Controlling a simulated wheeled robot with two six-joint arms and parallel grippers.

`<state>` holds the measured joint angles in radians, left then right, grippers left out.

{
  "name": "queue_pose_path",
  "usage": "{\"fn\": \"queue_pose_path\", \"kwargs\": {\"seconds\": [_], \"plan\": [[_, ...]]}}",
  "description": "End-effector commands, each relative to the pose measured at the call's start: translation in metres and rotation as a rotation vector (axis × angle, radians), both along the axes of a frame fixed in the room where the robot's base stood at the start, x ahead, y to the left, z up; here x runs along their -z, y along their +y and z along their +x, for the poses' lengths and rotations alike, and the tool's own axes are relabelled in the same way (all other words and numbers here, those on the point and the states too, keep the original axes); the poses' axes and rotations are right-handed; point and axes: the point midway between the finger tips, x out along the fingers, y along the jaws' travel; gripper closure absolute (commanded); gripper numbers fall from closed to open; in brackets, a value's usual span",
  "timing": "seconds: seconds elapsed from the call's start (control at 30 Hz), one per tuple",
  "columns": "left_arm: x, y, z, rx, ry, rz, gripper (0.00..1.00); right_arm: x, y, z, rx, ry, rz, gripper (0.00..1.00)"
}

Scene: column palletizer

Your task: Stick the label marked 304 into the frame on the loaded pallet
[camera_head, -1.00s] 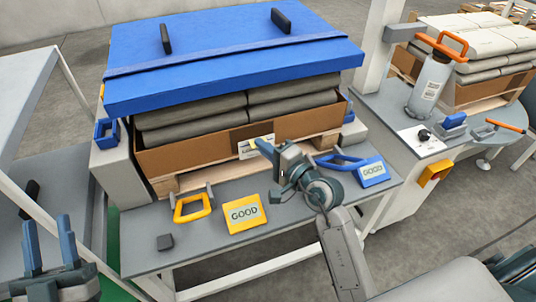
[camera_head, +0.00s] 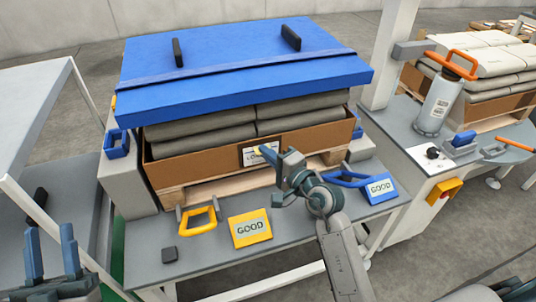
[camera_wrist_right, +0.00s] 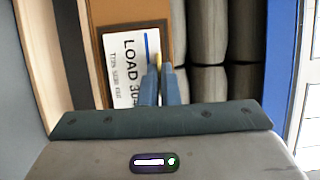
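My left gripper (camera_head: 51,250) is open and empty at the lower left.
A blue lid (camera_head: 235,62) covers the grey sacks (camera_head: 200,137) above the carton (camera_head: 175,173). A yellow GOOD card (camera_head: 250,228), a blue GOOD card (camera_head: 381,188) and a yellow handle (camera_head: 199,219) are on the grey table (camera_head: 200,258). A side bench (camera_head: 400,145) stands at the right.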

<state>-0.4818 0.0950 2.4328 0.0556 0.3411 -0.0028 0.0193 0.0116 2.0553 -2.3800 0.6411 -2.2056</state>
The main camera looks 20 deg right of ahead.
Motion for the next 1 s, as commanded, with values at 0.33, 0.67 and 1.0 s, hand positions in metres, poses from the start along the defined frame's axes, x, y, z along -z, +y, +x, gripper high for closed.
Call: {"fn": "queue_pose_path", "kwargs": {"seconds": [0.33, 0.67, 1.0], "plan": [[-0.0002, 0.0000, 0.0001, 0.000, 0.000, 0.000, 0.62, -0.0001, -0.0001, 0.0005, 0.000, 0.000, 0.000, 1.00], [0.0004, 0.0000, 0.0002, -0.001, 0.000, -0.001, 0.62, -0.0001, 0.0000, 0.0030, 0.000, 0.000, 0.000, 1.00], [0.0011, 0.0001, 0.0003, -0.002, 0.000, -0.003, 0.62, -0.0002, 0.0001, 0.0056, 0.000, 0.000, 0.000, 1.00]]}}
